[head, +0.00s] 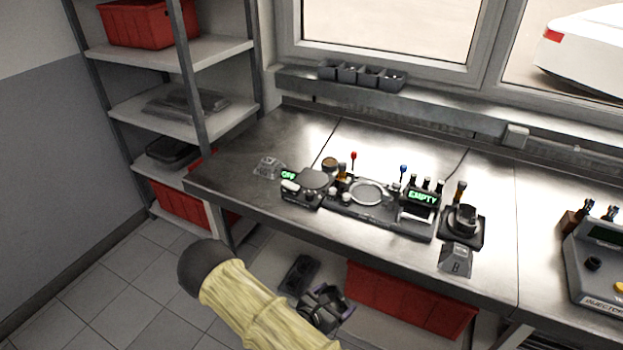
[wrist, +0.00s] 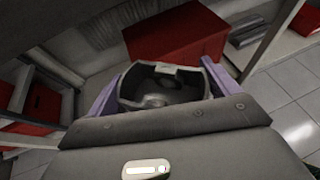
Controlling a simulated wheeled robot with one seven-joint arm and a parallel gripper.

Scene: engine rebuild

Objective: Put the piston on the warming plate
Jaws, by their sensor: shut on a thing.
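My gripper (head: 325,308) is low in front of the bench, below its front edge. In the wrist view its two purple fingers (wrist: 168,98) are shut on the piston (wrist: 160,92), a dark grey hollow body with its open side toward the camera. In the head view the piston is dark and hard to tell from the gripper. The warming plate appears to be the dark round disc (head: 314,180) beside the green "OFF" display (head: 288,175) on the bench. Its top looks bare. The piston is apart from it, lower and nearer.
A fixture with a silver ring (head: 369,192) and an "EMPTY" display (head: 422,197) stands right of the plate, with upright red and blue knobs behind. A block marked B (head: 456,259) sits at the bench's front edge. A red bin (head: 410,300) is under the bench; shelving (head: 185,60) stands left.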

